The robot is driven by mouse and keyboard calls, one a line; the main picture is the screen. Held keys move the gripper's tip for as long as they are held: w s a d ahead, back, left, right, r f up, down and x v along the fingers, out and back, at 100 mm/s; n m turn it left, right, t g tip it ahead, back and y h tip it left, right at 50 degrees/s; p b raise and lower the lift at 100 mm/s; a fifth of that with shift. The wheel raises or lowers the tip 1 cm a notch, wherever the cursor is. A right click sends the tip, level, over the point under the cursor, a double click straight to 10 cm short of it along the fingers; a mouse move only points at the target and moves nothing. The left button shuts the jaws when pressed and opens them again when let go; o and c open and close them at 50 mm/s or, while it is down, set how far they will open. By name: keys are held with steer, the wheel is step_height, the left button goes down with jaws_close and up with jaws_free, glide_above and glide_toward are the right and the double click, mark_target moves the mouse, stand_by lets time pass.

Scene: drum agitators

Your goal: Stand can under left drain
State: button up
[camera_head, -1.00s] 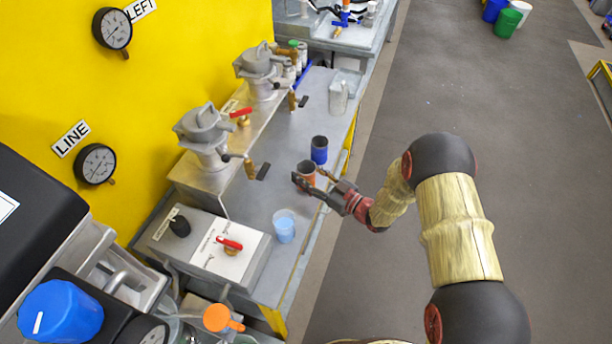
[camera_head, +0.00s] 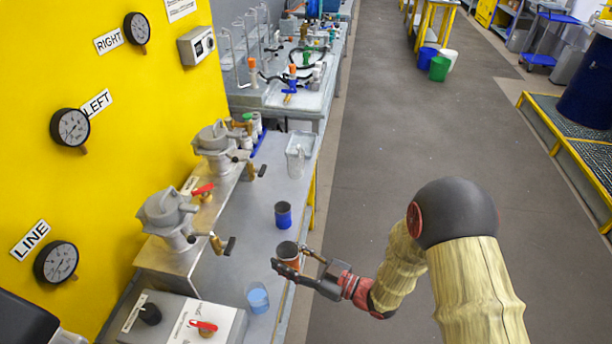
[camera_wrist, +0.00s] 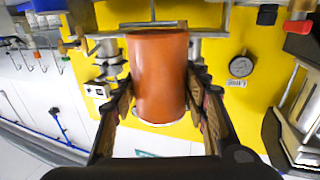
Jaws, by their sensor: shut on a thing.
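An orange-brown can (camera_head: 287,253) is between the fingers of my gripper (camera_head: 300,262), near the bench's right edge. The wrist view shows the can (camera_wrist: 158,75) upright, with a black-and-brown finger on each side. My gripper is shut on it; I cannot tell if its base touches the bench. Two grey drum units stand along the yellow wall, a nearer one (camera_head: 165,215) and a farther one (camera_head: 220,145). Each has a brass drain with a black handle, the nearer drain (camera_head: 217,243) and the farther drain (camera_head: 250,172). The can is right of the nearer drain, apart from it.
A blue can (camera_head: 283,216) stands behind the orange one, and a light-blue cup (camera_head: 258,298) in front of it. A clear jug (camera_head: 298,155) stands farther back. A control box (camera_head: 190,325) with a red handle is at the front. Bench between nearer drain and can is clear.

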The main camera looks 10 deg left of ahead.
steer(key=w+d+f+m+t+h, duration=0.1)
steer(key=w+d+m+t+h, duration=0.45)
steer(key=d, duration=0.45)
steer(key=w+d+m+t+h, duration=0.5)
steer(key=w+d+h, duration=0.15)
steer(key=d, duration=0.35)
steer(key=d+f+m+h, duration=0.25)
steer(key=d+h, duration=0.25)
steer(key=d, duration=0.4)
steer(key=s+f, duration=0.5)
steer(key=f, duration=0.1)
steer(key=shift+f, duration=0.15)
steer(key=shift+s+t, duration=0.1)
steer(key=shift+t, duration=0.15)
